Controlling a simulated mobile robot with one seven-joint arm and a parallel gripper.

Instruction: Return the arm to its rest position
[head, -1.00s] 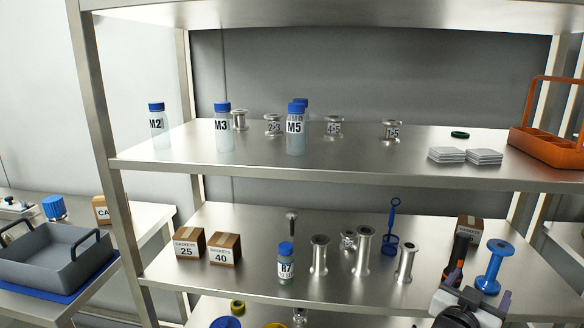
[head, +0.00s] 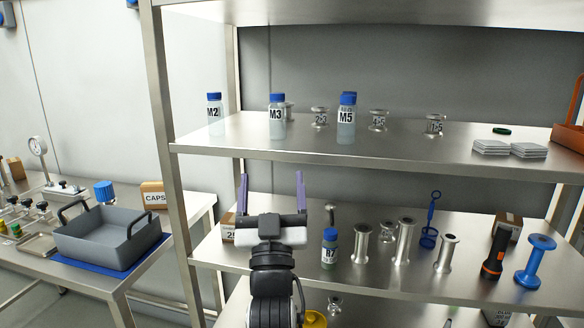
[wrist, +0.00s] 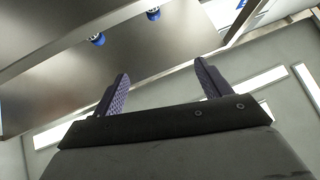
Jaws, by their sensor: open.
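My gripper (head: 271,192) is in front of the steel shelf unit in the head view, with its two purple fingers pointing up and spread apart. It is open, and nothing shows between the fingers. In the wrist view the fingers (wrist: 160,92) are also wide apart and empty, with the ceiling and the underside of a shelf behind them. My gripper hides most of the gasket boxes (head: 229,233) on the lower shelf. The bottle R7 (head: 329,249) stands just right of it.
The upper shelf (head: 400,148) holds bottles M2 (head: 215,115), M3 (head: 277,117) and M5 (head: 346,122), with metal spools behind. The lower shelf also holds a flashlight (head: 494,254) and a blue spool (head: 535,261). A side table at left carries a grey tray (head: 107,237).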

